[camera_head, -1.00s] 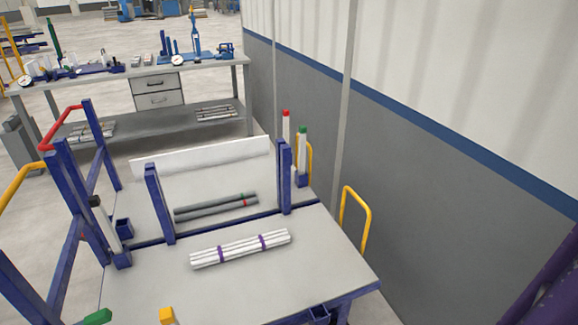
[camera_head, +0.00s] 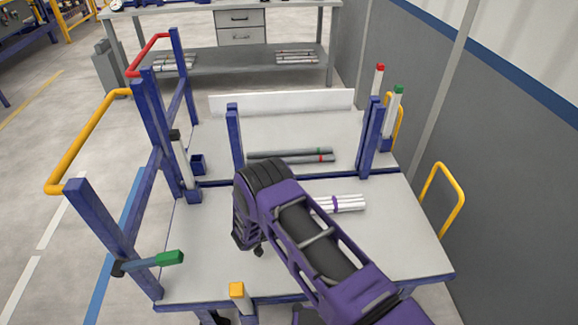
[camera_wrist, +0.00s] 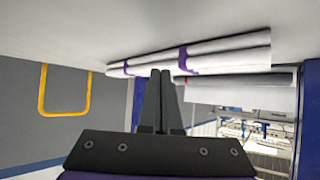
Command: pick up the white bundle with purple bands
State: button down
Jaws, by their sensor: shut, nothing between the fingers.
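The white bundle with purple bands (camera_head: 349,203) lies on the grey cart top, partly hidden behind my purple arm in the head view. In the wrist view the bundle (camera_wrist: 225,50) lies across the upper middle, with two purple bands showing; that picture is upside down, with the table surface at the top. My gripper (camera_wrist: 161,72) is shut and empty, its dark fingertips pointing toward the bundle. I cannot tell whether they touch it. In the head view my arm hides much of the gripper.
Two dark grey pipes (camera_head: 290,156) lie behind the blue divider. Blue posts (camera_head: 372,138) stand at both sides. A yellow-topped post (camera_head: 237,290) and a green-tipped bar (camera_head: 165,259) are at the front. A grey wall (camera_head: 510,230) stands at the right.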

jog(key=w+d, duration=0.1)
jog(key=w, duration=0.1)
jog(key=w+d, duration=0.2)
jog(key=w, duration=0.1)
jog(key=w+d+b, duration=0.1)
jog(key=w+d, duration=0.1)
jog(key=w, duration=0.1)
jog(key=shift+d+f, duration=0.1)
jog(key=shift+f, duration=0.55)
jog(key=shift+s+a+f, duration=0.15)
jog(key=shift+a, duration=0.05)
